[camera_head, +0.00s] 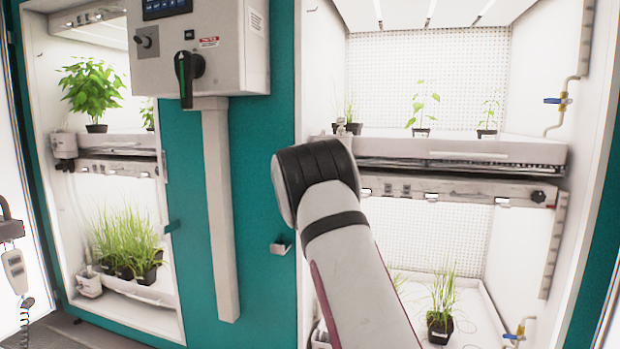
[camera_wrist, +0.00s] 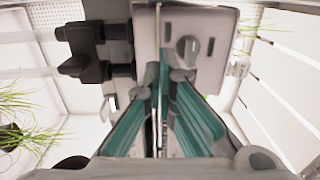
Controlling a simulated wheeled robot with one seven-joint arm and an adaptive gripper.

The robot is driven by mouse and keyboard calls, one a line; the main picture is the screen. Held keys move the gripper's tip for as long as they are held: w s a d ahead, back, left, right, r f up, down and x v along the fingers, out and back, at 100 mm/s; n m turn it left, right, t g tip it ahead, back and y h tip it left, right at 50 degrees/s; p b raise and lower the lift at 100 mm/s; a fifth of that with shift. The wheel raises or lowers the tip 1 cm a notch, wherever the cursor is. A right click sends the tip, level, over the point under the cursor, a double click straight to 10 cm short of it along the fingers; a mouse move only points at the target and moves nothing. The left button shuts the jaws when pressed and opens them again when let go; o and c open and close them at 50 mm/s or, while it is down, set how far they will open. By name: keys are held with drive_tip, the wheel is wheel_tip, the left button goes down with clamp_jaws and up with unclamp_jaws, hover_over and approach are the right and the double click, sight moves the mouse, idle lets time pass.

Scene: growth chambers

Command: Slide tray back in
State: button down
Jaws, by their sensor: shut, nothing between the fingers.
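In the head view the right chamber's upper tray (camera_head: 440,148) is white and shallow, with a pale front edge above a dark shelf gap. Small potted seedlings stand at it. A lower white tray (camera_head: 470,300) holds a pot of grass (camera_head: 440,312). Which tray is pulled out, I cannot tell. My arm rises in front of the divider and the right chamber, hiding part of the trays' left side. The gripper itself is hidden in the head view. In the wrist view my gripper (camera_wrist: 161,92) is shut and empty, with no tray between its fingers.
A small hook (camera_head: 280,247) sits on the divider. The left chamber has a grass tray (camera_head: 150,290). A valve (camera_head: 557,100) is at right.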

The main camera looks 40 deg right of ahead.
drive_tip(key=v, duration=0.7)
drive_tip(key=shift+a, duration=0.2)
drive_tip(key=s+a+r+n+t+y, duration=0.1)
drive_tip(key=s+a+n+y, duration=0.1)
drive_tip(key=a+n+y, duration=0.45)
drive_tip(key=s+a+r+n+t+y, duration=0.1)
drive_tip(key=s+a+n+y, duration=0.15)
drive_tip(key=a, duration=0.65)
drive_tip(key=s+a+f+n+g+y, duration=0.25)
drive_tip(key=s+a+n+y, duration=0.35)
drive_tip(key=s+a, duration=0.5)
drive_tip(key=s+a+f+n+g+y, duration=0.1)
drive_tip(key=s+a+f+n+g, duration=0.2)
drive_tip(key=s, duration=0.7)
drive_tip(key=s+a+f+n+g, duration=0.2)
drive_tip(key=s+a+f+n, duration=0.25)
drive_tip(key=s, duration=0.55)
drive_tip(key=s+f+n+g+h, duration=0.1)
drive_tip(key=s+f+n+g, duration=0.15)
drive_tip(key=s, duration=0.85)
drive_tip(key=s+f+n+g+h, duration=0.1)
drive_tip(key=s+f+n+g, duration=0.2)
drive_tip(key=s, duration=0.8)
wheel_tip(320, 180, up, 18)
drive_tip(key=w+t+p, duration=0.1)
drive_tip(key=t+p, duration=0.2)
drive_tip(key=p, duration=1.4)
drive_tip(key=shift+a+t, duration=0.15)
drive_tip(key=shift+t, duration=0.25)
